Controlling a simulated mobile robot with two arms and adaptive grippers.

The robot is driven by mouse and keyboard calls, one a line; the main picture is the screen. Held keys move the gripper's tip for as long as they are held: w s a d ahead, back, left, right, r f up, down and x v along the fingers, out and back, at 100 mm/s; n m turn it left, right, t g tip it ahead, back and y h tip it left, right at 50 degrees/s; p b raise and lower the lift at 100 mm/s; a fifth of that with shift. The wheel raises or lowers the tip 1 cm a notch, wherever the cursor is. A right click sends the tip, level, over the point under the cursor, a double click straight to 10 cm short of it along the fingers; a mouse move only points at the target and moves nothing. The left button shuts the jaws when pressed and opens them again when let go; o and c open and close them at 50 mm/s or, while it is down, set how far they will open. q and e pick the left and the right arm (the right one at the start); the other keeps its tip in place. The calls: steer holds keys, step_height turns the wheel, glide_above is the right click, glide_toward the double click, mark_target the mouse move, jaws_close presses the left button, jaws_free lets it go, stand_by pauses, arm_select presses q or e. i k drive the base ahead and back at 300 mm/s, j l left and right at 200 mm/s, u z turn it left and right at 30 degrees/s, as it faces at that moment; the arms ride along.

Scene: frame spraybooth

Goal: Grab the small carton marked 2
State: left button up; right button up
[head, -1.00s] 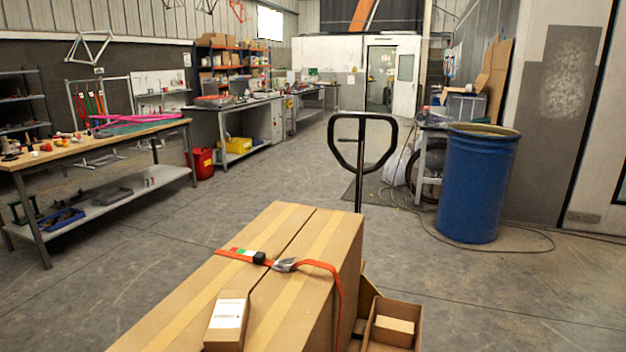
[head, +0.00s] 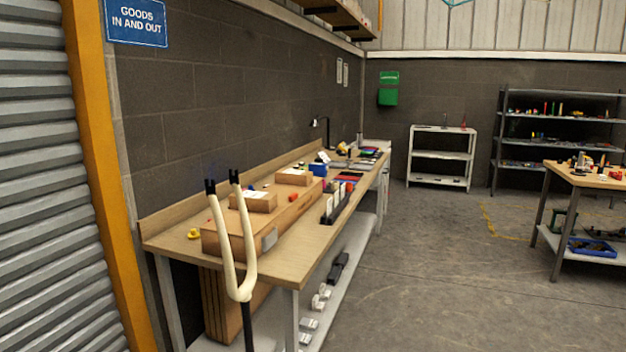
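Two small brown cartons sit on top of a long brown box (head: 285,215) on the wooden workbench by the dark wall. The nearer small carton (head: 253,202) is towards the box's near end, partly behind a fork-shaped cream part. The farther small carton (head: 294,177) is towards its far end. No number can be read on either carton, so I cannot tell which is marked 2.
A roller shutter (head: 50,200) is at left. A white shelf (head: 442,155), a dark rack (head: 555,117) and another table (head: 590,176) stand at the back and right. The floor between is clear.

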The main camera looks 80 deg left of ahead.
mark_target(290, 177)
steer(key=u, duration=2.85)
steer(key=i+l, duration=0.85)
steer(key=i, duration=0.25)
